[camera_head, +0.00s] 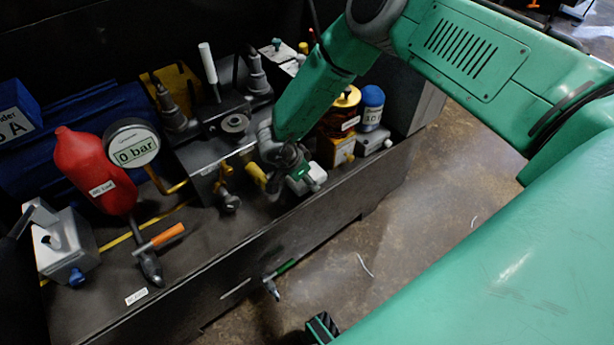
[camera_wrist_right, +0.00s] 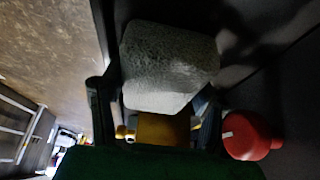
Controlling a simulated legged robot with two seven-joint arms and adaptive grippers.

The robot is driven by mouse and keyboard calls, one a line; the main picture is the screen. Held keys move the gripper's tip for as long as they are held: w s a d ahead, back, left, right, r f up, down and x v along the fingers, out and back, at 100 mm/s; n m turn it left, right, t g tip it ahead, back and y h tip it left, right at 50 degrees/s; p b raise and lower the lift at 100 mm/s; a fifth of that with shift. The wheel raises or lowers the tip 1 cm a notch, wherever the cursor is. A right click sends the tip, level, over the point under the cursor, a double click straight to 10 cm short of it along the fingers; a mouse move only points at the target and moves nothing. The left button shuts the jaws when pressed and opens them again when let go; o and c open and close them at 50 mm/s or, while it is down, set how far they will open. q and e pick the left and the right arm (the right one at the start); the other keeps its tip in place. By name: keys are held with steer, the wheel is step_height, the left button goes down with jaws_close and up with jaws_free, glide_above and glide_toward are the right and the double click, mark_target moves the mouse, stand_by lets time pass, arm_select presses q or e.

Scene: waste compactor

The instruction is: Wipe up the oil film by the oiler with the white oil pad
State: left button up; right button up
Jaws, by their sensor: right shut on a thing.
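The white oil pad (camera_head: 308,181) is at the front edge of the dark bench, below my right gripper (camera_head: 294,166). My right gripper is shut on it. In the right wrist view the pad (camera_wrist_right: 168,65) fills the space between the two dark fingers and looks pale and rough. The oiler (camera_head: 340,112), an amber glass with a yellow base, stands just right of and behind the gripper. I cannot make out the oil film; the arm, gripper and pad may cover it.
A blue-capped container (camera_head: 371,106) stands right of the oiler. A grey machine block (camera_head: 213,150) is left of the gripper.

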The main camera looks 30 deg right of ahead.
steer(key=shift+a+f, duration=0.15)
steer(key=shift+a, duration=0.25)
steer(key=shift+d, duration=0.15)
steer(key=shift+w+d+p, duration=0.15)
steer(key=shift+d+p, duration=0.2)
steer(key=shift+d, duration=1.3)
steer(key=shift+a, duration=0.9)
steer(key=shift+s+a, duration=0.25)
steer(key=shift+a, duration=0.7)
steer(key=shift+d, duration=0.15)
